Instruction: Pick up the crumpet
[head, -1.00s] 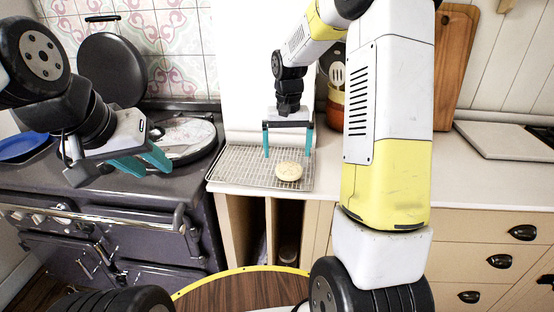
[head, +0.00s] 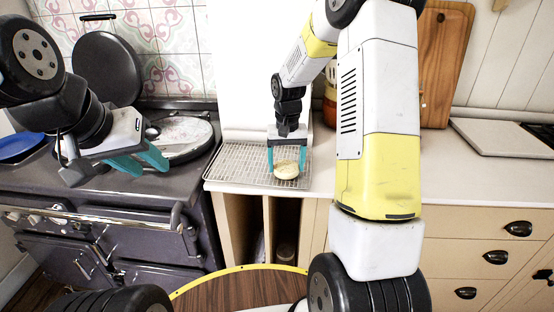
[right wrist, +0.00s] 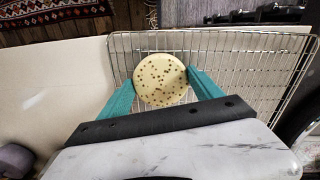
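The crumpet (head: 286,169) is a round, pale yellow disc with small brown holes, at the wire rack (head: 235,166) on the counter. The right wrist view shows the crumpet (right wrist: 160,80) from above, over the rack's mesh. My right gripper (head: 286,172) points down with one teal finger on either side of the crumpet. In the right wrist view both fingertips (right wrist: 161,76) meet the crumpet's edges. I cannot tell whether the crumpet is clear of the rack. My left gripper (head: 152,170) is open and empty, in front of the stove's hotplate.
A dark range stove (head: 110,215) with a raised round lid (head: 107,70) stands at left. A blue plate (head: 18,146) lies at far left. A wooden board (head: 445,65) leans on the back wall. The counter right of my arm is mostly clear, with a pale slab (head: 500,139) behind.

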